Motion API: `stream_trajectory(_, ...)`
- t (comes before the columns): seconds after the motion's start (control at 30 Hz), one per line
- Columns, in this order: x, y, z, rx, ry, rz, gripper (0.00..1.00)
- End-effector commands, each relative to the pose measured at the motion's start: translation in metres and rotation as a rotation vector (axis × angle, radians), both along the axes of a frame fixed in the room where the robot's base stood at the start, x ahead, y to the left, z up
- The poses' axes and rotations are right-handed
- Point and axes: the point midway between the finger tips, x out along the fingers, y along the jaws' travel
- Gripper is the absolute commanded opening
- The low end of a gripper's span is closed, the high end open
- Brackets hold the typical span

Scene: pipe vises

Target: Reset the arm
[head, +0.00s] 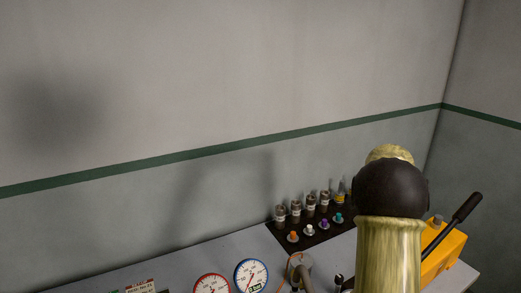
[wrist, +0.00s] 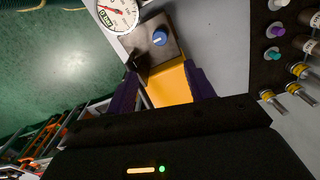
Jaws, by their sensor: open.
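My gripper (wrist: 162,72) shows in the wrist view, with its two dark purple fingers spread apart and nothing held between them. Beyond the fingers is a yellow surface (wrist: 168,87) with a grey plate and a blue knob (wrist: 160,39). I cannot tell how far below the fingers it is. In the head view my arm rises in front of the bench at the right, and the gripper is not seen there.
In the head view, a grey bench (head: 190,268) carries a red-rimmed gauge (head: 212,285), a blue-rimmed gauge (head: 251,275), and a black mat (head: 277,237) with several fittings. A yellow box (head: 447,255) with a black lever (head: 467,207) stands at right, partly behind my arm. The wall behind is bare.

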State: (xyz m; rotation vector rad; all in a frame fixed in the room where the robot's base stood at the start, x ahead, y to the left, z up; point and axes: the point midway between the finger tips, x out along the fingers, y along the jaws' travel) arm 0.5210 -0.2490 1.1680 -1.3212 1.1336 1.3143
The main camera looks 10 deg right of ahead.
Motion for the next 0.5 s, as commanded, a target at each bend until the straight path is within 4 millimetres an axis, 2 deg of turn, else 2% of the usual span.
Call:
stream_trajectory(0.17, -0.011, 0.036, -0.004, 0.0, -0.023, 0.152, 0.54)
stream_trajectory(0.37, -0.039, 0.102, -0.015, -0.021, -0.068, 0.472, 0.54)
stream_trajectory(0.5, -0.067, 0.149, -0.022, -0.048, -0.102, 0.715, 0.54)
